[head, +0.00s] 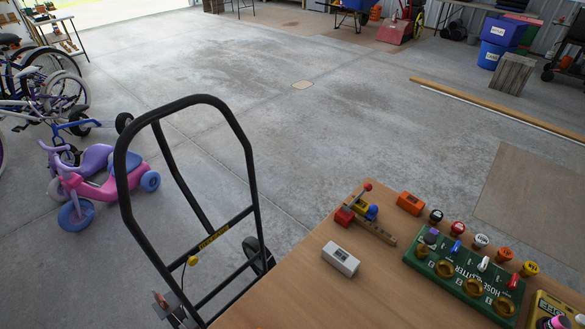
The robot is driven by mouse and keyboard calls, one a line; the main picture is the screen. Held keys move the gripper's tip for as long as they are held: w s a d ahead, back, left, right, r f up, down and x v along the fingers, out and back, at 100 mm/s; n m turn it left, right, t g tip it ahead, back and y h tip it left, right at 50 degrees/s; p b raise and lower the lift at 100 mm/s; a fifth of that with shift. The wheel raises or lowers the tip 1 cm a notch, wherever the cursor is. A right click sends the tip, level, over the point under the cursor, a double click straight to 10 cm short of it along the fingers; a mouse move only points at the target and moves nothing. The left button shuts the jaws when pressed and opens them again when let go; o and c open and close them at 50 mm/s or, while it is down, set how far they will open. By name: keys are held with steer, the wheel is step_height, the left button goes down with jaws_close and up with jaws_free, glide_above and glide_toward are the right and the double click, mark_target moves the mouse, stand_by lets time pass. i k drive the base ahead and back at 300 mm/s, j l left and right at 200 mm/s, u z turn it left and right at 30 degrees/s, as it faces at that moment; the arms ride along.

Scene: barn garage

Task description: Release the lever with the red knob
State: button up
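A small device (357,210) with yellow, red and blue parts is on the wooden table near its far left edge. A short lever with a round red knob (367,187) sticks up at its back. A red part (344,217) is at its left and a blue part (371,212) at its right. A wooden bar (381,235) runs from it toward the lower right. The lever is small in the picture, so its exact position is hard to tell. My gripper is not in view.
On the table (300,290) are a white block (340,259), an orange block (410,203), several coloured knobs and a green hose splitter board (465,275). A black hand truck (190,200) stands left of the table. A pink tricycle (95,180) and bicycles are farther left. The floor beyond is mostly clear.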

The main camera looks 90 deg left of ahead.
mark_target(367, 188)
steer(key=u, duration=2.9)
steer(key=i+j+u, duration=0.1)
steer(key=j, duration=0.35)
steer(key=i+j+u, duration=0.1)
steer(key=j, duration=0.3)
steer(key=i+j+u, duration=0.45)
steer(key=i+j, duration=0.15)
steer(key=i+j+u, duration=0.5)
steer(key=i, duration=0.25)
steer(key=i+j+z, duration=0.1)
steer(key=i+z, duration=0.15)
steer(key=i, duration=0.15)
steer(key=i+j+z, duration=0.3)
steer(key=i+l+z, duration=0.2)
steer(key=z, duration=0.3)
steer(key=i+z, duration=0.7)
steer(key=z, duration=0.25)
steer(key=i+j+z, duration=0.2)
steer(key=z, duration=0.3)
steer(key=i+j+z, duration=0.1)
steer(key=i+z, duration=0.35)
steer(key=i+j+z, duration=0.25)
steer(key=z, duration=0.2)
steer(key=i+j+z, duration=0.7)
steer(key=j+z, duration=0.15)
